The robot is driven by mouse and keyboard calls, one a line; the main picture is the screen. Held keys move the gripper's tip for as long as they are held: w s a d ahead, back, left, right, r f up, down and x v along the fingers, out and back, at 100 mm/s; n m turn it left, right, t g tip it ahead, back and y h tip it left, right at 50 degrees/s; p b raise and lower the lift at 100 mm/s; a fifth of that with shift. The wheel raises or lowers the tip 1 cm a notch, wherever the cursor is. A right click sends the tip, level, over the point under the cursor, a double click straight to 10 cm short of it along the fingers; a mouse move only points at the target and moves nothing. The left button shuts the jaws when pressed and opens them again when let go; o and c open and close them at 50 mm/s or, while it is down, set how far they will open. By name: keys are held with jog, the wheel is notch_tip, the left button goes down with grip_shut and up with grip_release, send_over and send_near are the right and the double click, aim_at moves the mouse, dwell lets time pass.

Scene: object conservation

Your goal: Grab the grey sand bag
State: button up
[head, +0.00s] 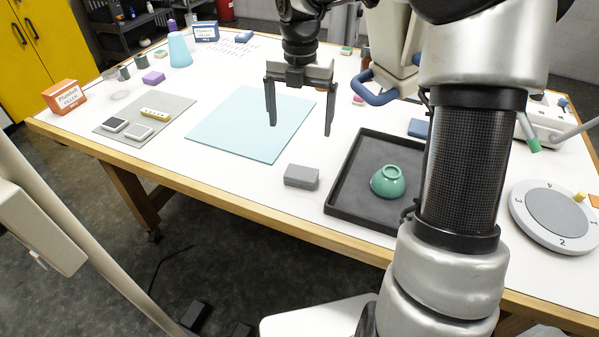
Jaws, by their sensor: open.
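The grey sand bag (302,176) looks like a small grey block lying on the white table. It sits just left of the black tray and near the table's front edge. My gripper (300,130) points down with its two dark fingers spread wide. It is open and empty. In the picture it is above and behind the grey bag, over the right part of the light blue mat (225,132). Its exact height above the table is hard to tell.
The black tray (346,190) holds an overturned green bowl (388,181). A grey mat (111,134) with small items lies at left. A round numbered dial (524,222) stands at right. The table's wooden front edge (240,218) is close to the bag.

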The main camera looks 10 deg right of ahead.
send_over(301, 173)
jog(key=f, duration=1)
jog(key=shift+w+f, duration=0.15)
jog(key=shift+w, duration=0.1)
jog(key=shift+s+f+b, duration=0.2)
jog(key=shift+f, duration=1.15)
jog(key=shift+s+f+b, duration=0.15)
jog(key=shift+f, duration=1.15)
jog(key=c, duration=1.4)
jog(key=shift+o, duration=0.2)
jog(key=shift+r, duration=0.1)
